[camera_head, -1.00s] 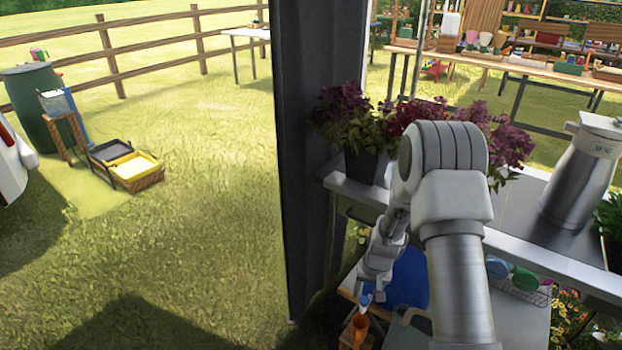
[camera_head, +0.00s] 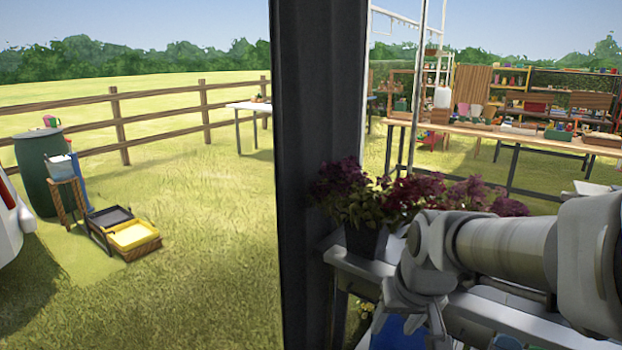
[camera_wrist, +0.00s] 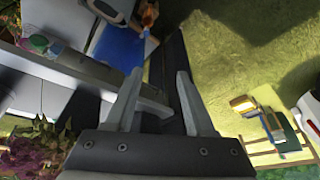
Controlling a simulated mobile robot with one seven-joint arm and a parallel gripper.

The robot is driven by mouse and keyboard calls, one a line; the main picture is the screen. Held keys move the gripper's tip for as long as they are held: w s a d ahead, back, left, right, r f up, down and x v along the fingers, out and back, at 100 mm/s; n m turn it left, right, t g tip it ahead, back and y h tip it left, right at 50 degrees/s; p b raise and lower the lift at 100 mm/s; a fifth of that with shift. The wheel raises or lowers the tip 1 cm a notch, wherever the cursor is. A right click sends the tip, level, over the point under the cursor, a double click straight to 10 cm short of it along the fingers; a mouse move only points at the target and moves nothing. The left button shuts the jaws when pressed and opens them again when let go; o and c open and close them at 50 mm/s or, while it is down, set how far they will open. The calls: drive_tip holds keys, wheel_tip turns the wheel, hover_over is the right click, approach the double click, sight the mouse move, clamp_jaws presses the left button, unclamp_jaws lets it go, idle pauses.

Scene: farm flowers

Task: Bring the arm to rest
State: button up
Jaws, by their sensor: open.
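My gripper (camera_wrist: 158,75) shows in the wrist view with its two fingers spread apart and nothing between them. In the head view my arm reaches in from the right edge, and its wrist end hangs in front of the table with the flowers. In the wrist view an orange object (camera_wrist: 149,14) lies beyond the fingertips, beside a blue surface (camera_wrist: 120,45), apart from the gripper.
A dark post (camera_head: 318,120) stands close left of my arm. Purple flowers in a dark pot (camera_head: 364,240) stand on the grey table right behind my arm. A long wooden table (camera_head: 480,133) with goods is farther back. Open grass lies left of the post.

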drive_tip(key=s+r+t, duration=0.1)
drive_tip(key=s+r, duration=0.2)
drive_tip(key=s, duration=0.4)
drive_tip(key=s+r, duration=0.3)
drive_tip(key=s, duration=0.3)
wheel_tip(320, 180, up, 12)
drive_tip(key=p, duration=1.3)
drive_tip(key=shift+d, duration=0.3)
